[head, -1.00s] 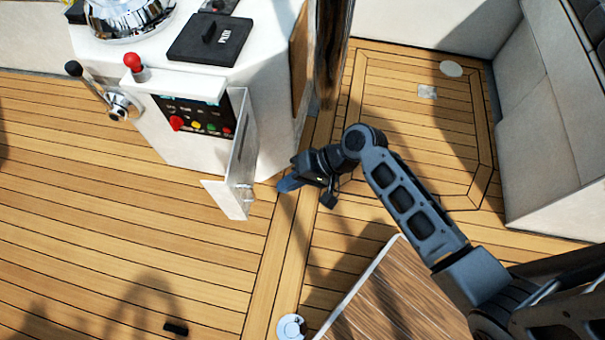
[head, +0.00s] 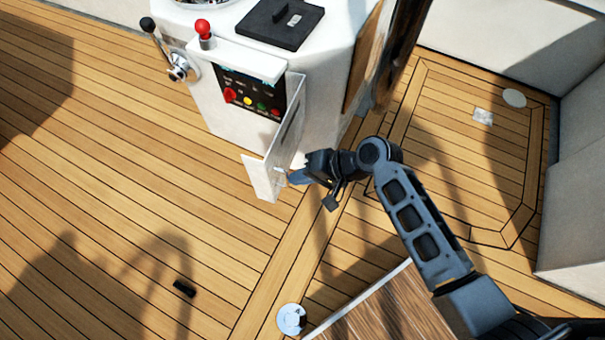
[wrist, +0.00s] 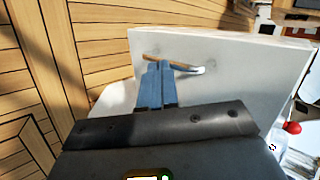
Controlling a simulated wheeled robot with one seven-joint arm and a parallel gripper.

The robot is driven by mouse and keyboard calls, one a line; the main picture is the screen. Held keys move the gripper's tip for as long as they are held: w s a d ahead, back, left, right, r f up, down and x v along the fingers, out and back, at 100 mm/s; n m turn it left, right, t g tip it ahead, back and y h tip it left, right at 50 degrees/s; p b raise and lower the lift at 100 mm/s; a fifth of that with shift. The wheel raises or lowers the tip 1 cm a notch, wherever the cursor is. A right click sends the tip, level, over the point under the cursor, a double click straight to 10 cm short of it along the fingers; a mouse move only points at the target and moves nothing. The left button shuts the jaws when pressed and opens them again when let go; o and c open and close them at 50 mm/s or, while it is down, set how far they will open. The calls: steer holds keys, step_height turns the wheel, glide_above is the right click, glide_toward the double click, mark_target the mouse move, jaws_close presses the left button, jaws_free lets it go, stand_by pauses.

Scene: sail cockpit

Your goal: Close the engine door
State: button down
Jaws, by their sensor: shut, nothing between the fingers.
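The white engine door (head: 283,135) stands swung open from the white console, at the right side of the engine panel (head: 250,95) with its red, yellow and green buttons. My gripper (head: 292,178) is shut and empty, its blue fingertips at the outer face of the door near its free end. In the wrist view the door (wrist: 235,85) fills the middle, and my blue fingers (wrist: 155,85) point at a bar handle (wrist: 175,64) on it. The fingertips overlap the handle in the picture; I cannot tell whether they touch it.
The white console (head: 335,60) carries a black hatch (head: 282,22), a red-knobbed lever (head: 203,30) and a black-knobbed lever (head: 150,28). A wooden tabletop (head: 385,310) is at the bottom. A small black object (head: 184,288) lies on the deck.

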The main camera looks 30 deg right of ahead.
mark_target(259, 175)
steer(key=w+a+m+h+p, duration=0.1)
steer(key=w+a, duration=0.1)
steer(key=w+a+m+t+h+p, duration=0.1)
steer(key=a+m+p, duration=0.1)
steer(key=a, duration=0.1)
steer(key=w+a+m+t+p, duration=0.1)
steer(key=w+a+p, duration=0.1)
steer(key=shift+w+a+r+h, duration=0.2)
steer(key=shift+w+a+h, duration=0.15)
steer(key=shift+a+h, duration=0.05)
steer(key=w+a+m+b, duration=0.1)
steer(key=w+a+b, duration=0.2)
steer(key=w, duration=0.6)
steer(key=w+a+b, duration=0.3)
steer(key=w, duration=0.5)
steer(key=w+d+m+h+b, duration=0.2)
steer(key=w+m+h+b, duration=0.1)
steer(key=w+b, duration=0.3)
steer(key=w+d+m+t+h+b, duration=0.1)
steer(key=w+d+m+h+b, duration=0.1)
steer(key=w+b, duration=0.5)
steer(key=shift+f+m+h+b, duration=0.25)
steer(key=shift+m+h+b, duration=0.4)
steer(key=shift+m, duration=0.35)
steer(key=shift+d, duration=0.15)
